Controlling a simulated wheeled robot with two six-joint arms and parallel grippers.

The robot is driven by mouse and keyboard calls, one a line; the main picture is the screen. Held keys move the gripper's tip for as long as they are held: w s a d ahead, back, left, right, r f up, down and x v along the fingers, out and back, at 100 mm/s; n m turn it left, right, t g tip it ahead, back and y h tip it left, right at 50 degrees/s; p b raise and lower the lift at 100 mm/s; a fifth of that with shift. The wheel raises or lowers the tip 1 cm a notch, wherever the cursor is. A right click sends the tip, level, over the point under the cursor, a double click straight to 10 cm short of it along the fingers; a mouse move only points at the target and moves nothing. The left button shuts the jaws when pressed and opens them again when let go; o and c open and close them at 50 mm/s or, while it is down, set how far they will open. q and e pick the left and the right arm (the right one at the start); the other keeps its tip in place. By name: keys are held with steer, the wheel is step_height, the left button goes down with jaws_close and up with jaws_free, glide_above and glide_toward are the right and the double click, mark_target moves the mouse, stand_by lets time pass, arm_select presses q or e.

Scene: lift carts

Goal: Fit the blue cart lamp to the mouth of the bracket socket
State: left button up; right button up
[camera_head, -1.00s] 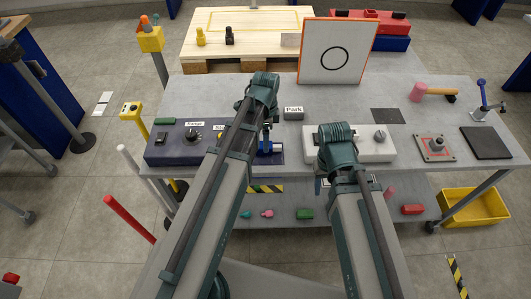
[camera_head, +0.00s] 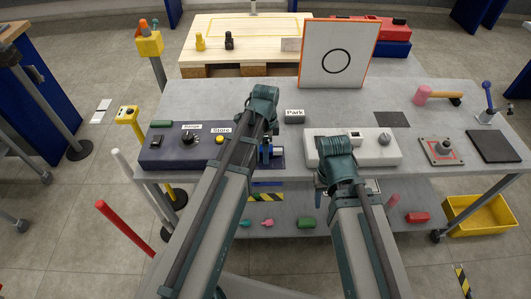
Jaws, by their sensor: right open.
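A blue upright piece (camera_head: 265,151) shows beside my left wrist, at the right end of the dark blue control box; I cannot tell whether it is the cart lamp. I cannot make out the bracket socket for certain. My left gripper (camera_head: 270,130) points down by that blue piece, mostly hidden by its own arm, so I cannot tell whether it grips it. My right gripper (camera_head: 321,187) is open, low in front of the white control box (camera_head: 379,151), partly covered by its wrist; nothing shows in it.
The dark box (camera_head: 166,155) has a knob and Range and Store labels. A Park block (camera_head: 295,116), a framed circle board (camera_head: 339,53), a pink mallet (camera_head: 421,95), a plate with a stud (camera_head: 441,151) and a blue-handled lever (camera_head: 487,100) stand on the grey table.

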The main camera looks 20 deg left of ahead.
arm_select(q)
jaws_close()
stand_by(0.3)
steer(key=shift+r+p, duration=0.45)
steer(key=r+p, duration=0.3)
steer(key=shift+s+d, duration=0.25)
steer(key=shift+d, duration=0.1)
steer(key=s+d+r+p, duration=0.1)
steer(key=s+d, duration=0.6)
steer(key=d, duration=0.6)
steer(key=shift+d, duration=0.2)
steer(key=shift+d, duration=0.1)
